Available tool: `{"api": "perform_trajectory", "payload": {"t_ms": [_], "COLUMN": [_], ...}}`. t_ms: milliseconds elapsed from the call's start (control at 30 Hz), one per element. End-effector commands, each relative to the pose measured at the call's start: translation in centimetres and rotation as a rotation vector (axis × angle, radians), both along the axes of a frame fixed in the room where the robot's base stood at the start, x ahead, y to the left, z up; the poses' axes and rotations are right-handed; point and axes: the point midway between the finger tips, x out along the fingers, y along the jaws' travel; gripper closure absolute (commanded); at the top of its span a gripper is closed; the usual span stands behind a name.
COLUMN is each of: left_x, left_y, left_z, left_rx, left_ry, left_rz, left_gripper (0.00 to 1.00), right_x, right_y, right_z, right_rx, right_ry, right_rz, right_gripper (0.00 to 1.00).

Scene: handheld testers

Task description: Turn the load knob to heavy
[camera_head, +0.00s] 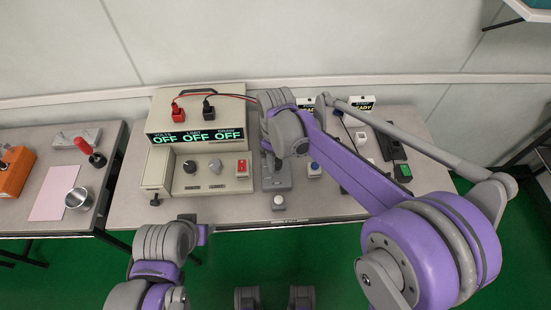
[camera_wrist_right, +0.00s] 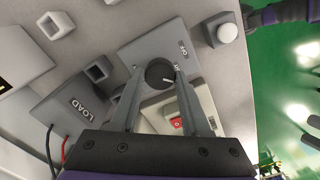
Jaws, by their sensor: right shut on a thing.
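The load unit is a grey box marked LOAD (camera_wrist_right: 84,100) in the right wrist view. It also shows in the head view (camera_head: 277,184), partly covered by my right arm. Its round dark load knob (camera_wrist_right: 158,71), with a pale pointer line, sits between the fingers of my right gripper (camera_wrist_right: 158,80), which is shut on it. The setting marks beside the knob are too small or covered to read surely. In the head view my right wrist hides the knob and fingertips. My left arm's end (camera_head: 190,236) is in front of the table; its fingers cannot be made out.
The power supply (camera_head: 160,172) stands left of the load unit, with displays reading OFF and a red switch (camera_head: 241,167). Red and black leads (camera_head: 232,95) run from its top. A white button (camera_head: 278,201) is in front; several small devices lie right.

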Motion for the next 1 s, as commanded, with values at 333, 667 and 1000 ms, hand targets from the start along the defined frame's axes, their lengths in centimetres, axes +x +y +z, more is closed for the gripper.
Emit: {"api": "perform_trajectory", "payload": {"t_ms": [333, 667, 1000], "left_x": [-0.02, -0.03, -0.03], "left_y": [0.0, 0.0, 0.0], "left_z": [-0.13, -0.18, -0.18], "left_rx": [0.0, 0.0, 0.0], "left_ry": [0.0, 0.001, 0.001], "left_rz": [0.0, 0.0, 0.0], "left_gripper": [0.5, 0.5, 0.5], "right_x": [0.09, 0.13, 0.15], "right_y": [-0.05, -0.11, -0.18], "right_z": [0.05, 0.06, 0.08], "right_rx": [0.0, 0.0, 0.0], "right_ry": [0.0, -0.001, -0.001], "right_rz": [-0.329, -0.643, -0.965], "right_gripper": [1.0, 1.0, 1.0]}}
